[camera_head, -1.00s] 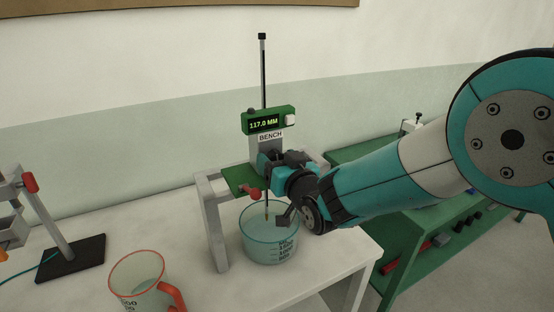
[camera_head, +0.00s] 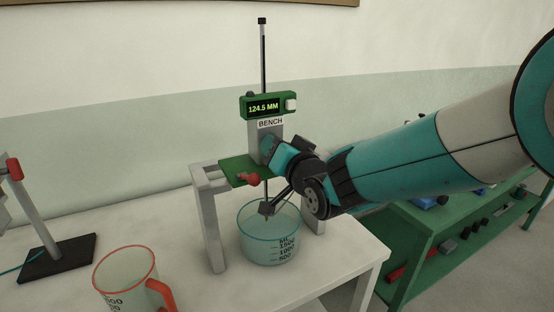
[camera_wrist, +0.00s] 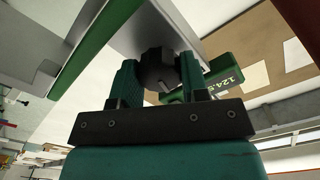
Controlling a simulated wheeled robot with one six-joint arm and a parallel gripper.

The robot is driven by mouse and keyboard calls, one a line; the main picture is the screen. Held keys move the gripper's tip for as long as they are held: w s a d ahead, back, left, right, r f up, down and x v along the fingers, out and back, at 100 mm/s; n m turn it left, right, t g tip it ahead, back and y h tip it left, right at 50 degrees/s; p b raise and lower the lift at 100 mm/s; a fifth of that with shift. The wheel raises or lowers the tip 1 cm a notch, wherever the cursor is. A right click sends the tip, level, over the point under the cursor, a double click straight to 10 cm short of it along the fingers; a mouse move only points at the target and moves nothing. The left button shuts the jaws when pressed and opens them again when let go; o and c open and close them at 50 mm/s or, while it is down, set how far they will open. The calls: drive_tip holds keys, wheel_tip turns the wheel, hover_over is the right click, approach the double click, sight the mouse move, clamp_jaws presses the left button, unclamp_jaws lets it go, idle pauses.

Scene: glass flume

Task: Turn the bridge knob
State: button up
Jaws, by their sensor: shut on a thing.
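The bench gauge stands on a small bridge, with a green display (camera_head: 269,106) reading 124.5 MM and a label "BENCH" under it. The black bridge knob (camera_wrist: 160,68) shows in the wrist view, on the side of the grey column. My gripper (camera_wrist: 160,78) is shut on this knob, one finger on each side of it. In the head view my wrist hides the knob. A thin rod hangs from the bridge over a clear beaker (camera_head: 268,236) with volume marks.
A red-rimmed jug (camera_head: 125,280) stands at the front left of the white table. A stand with a black base (camera_head: 58,258) is at far left. A green cart (camera_head: 440,235) with tools stands at the right.

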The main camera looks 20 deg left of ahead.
drive_tip(key=o, duration=0.9)
drive_tip(key=shift+o, duration=0.2)
drive_tip(key=b+v, duration=0.5)
drive_tip(key=v, duration=1.2)
drive_tip(key=shift+s+b, duration=0.2)
drive_tip(key=shift+b, duration=0.2)
drive_tip(key=shift+d, duration=0.15)
